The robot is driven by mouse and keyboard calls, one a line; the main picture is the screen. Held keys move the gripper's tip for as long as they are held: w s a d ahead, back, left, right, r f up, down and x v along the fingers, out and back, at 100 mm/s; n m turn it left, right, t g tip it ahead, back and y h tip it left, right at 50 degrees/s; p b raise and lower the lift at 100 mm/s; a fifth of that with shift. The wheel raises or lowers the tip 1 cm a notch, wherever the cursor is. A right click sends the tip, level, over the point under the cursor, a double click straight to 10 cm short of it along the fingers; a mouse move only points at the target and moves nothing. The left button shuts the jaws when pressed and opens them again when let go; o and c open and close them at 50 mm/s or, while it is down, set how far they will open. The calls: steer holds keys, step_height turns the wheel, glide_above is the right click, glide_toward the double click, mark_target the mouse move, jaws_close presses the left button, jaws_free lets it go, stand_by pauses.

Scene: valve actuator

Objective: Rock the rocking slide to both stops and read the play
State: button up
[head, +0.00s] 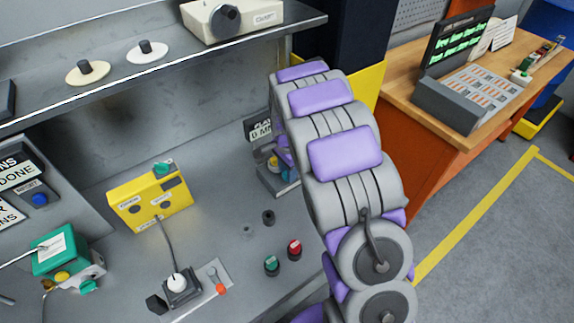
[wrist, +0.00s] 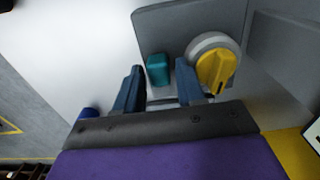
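A grey unit (head: 277,187) stands on the bench, left of my arm and partly hidden by it. It carries a yellow knob (head: 272,162). In the wrist view, a teal block (wrist: 158,70) sits on a grey plate (wrist: 180,22) beside the yellow knob (wrist: 215,70) on its pale round base. The teal block may be the rocking slide; no label shows. My gripper (wrist: 158,88) has two dark blue fingers, apart, with the teal block in the gap at their tips. I cannot tell whether they touch it. A sign (head: 258,131) reading "PLA…, 0 M…" stands behind, partly covered by my arm.
A yellow box (head: 150,205), a lever unit (head: 182,287), a green block unit (head: 62,255) and red (head: 294,249) and green (head: 271,265) buttons stand on the bench. A shelf (head: 170,70) overhangs its back. A wooden desk (head: 425,112) is right.

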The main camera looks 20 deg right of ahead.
jaws_close()
steer(key=shift+c, duration=1.5)
jaws_free()
steer(key=c, duration=0.4)
steer(key=shift+a+p, duration=0.15)
steer(key=shift+p, duration=0.15)
steer(key=shift+w+d+p, duration=0.15)
steer(key=shift+d+p, duration=0.1)
steer(key=shift+p, duration=0.25)
stand_by(1.6)
